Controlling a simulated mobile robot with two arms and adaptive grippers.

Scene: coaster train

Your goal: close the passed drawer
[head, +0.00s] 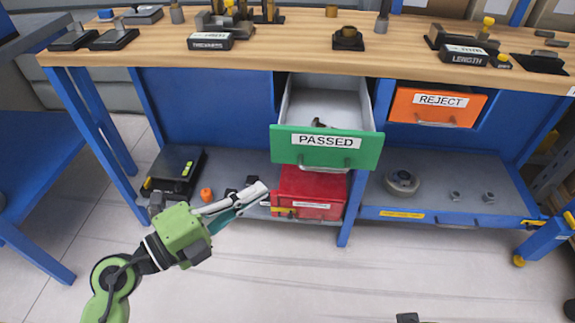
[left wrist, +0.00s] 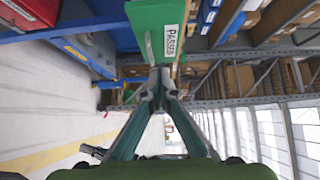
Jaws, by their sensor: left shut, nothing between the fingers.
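The passed drawer (head: 325,147) has a green front with a white PASSED label and a metal handle. In the head view it is pulled out from under the wooden bench top, and a small dark item lies inside. Its green front also shows at the top of the left wrist view (left wrist: 155,25), turned sideways. My left gripper (head: 266,190) is shut and empty, below and left of the green front in the head view. In the left wrist view its fingertips (left wrist: 159,75) meet just below the drawer front; I cannot tell whether they touch it. My right gripper is not clearly in view.
The orange REJECT drawer (head: 435,104) is right of the passed drawer. The bench top (head: 290,55) carries gauges and metal parts.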

